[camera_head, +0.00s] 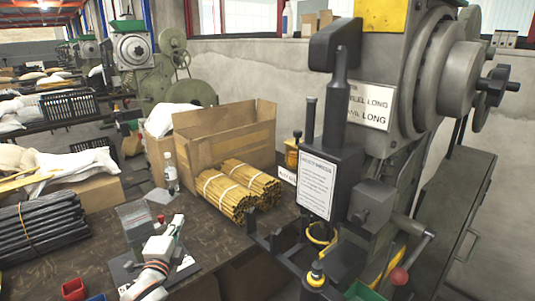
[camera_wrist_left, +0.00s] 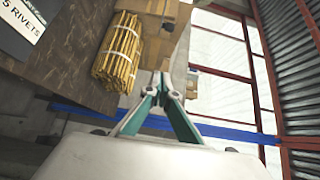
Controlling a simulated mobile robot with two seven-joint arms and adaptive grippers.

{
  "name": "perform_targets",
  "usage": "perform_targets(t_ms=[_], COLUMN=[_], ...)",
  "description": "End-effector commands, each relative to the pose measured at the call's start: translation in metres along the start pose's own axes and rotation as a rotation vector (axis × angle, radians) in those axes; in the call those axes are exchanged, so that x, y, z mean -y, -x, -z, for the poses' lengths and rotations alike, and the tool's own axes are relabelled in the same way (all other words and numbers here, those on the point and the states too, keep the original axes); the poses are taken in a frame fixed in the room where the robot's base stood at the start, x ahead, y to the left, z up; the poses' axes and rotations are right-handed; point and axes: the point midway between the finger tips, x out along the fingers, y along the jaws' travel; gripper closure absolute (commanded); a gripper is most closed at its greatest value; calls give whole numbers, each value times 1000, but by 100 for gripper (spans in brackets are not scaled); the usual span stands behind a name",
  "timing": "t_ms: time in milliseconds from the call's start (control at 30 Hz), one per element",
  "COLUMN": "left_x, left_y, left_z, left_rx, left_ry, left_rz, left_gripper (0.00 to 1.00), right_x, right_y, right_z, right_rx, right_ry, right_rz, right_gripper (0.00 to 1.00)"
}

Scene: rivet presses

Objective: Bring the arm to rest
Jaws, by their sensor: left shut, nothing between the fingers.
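My left gripper (camera_head: 177,222) is low in the head view, left of the middle, over the dark worktable (camera_head: 215,250). The left wrist view shows its green-and-grey fingers with their tips together (camera_wrist_left: 160,76), shut and empty. The wrist's pale housing fills the bottom of that view. My right gripper is not in view.
A rivet press (camera_head: 375,200) stands at the right. Tied yellow rods (camera_head: 238,190) lie before a cardboard box (camera_head: 225,137), and show in the wrist view (camera_wrist_left: 118,50). Black rods (camera_head: 55,222) lie at left. Red (camera_head: 73,289) and blue bins are near the front edge.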

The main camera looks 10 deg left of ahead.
Motion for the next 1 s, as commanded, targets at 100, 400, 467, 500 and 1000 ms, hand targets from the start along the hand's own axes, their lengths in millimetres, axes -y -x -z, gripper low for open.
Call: perform_targets(t_ms=[100,400,467,500,1000], left_x=[-39,-181,-204,-218,-276], left_y=[23,157,190,211,334], left_z=[11,58,67,73,104], left_rx=[-29,-66,-51,-38,98], left_ry=[98,627,742,816,1236], left_rz=[-64,-379,-448,-493,-732], left_gripper=[100,100,100,100,100], right_x=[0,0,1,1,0], right_y=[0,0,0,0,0], right_z=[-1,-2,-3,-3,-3], right_rx=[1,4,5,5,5], right_ry=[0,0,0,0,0], right_rz=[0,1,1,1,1], right_gripper=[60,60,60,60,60])
